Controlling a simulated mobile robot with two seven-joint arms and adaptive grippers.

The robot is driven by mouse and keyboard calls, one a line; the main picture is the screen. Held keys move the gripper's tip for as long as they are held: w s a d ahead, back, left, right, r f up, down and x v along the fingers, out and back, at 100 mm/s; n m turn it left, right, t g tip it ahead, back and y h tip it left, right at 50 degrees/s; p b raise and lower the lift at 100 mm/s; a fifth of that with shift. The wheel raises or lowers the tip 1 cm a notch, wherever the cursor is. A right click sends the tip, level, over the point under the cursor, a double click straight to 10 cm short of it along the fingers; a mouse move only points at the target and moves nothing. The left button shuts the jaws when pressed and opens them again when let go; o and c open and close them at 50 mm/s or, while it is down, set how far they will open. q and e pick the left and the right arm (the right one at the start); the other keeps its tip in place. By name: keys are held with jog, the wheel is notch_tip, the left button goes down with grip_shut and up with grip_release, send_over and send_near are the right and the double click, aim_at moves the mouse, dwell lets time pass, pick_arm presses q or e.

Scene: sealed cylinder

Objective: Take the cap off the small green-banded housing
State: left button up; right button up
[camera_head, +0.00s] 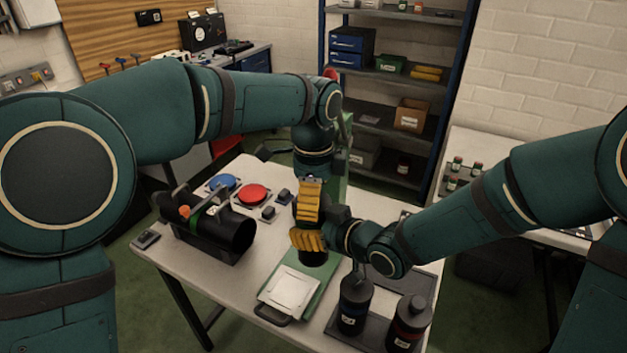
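My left gripper (309,205) reaches down from above at mid-table, its yellow fingers pointing downward. My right gripper (305,239) comes in from the right just below it, its yellow fingers across a dark upright cylinder (314,259). This cylinder looks like the small housing; its green band and cap are hidden or too small to tell. The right fingers look closed around it. Whether the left fingers grip its top is hidden. A larger black cylinder (232,232) with a green band lies in a dark cradle at the left.
A red disc (252,194) and a blue disc (222,182) lie behind the large cylinder. A white pad (290,291) lies on a green board in front. Two dark bottles (354,307) (409,324) stand front right.

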pick_arm(q)
jog(key=shift+f, duration=0.4)
jog(key=c, duration=1)
jog(key=shift+c, duration=0.2)
jog(key=shift+r, duration=0.25)
jog(key=shift+r, duration=0.9)
jog(key=shift+r, duration=2)
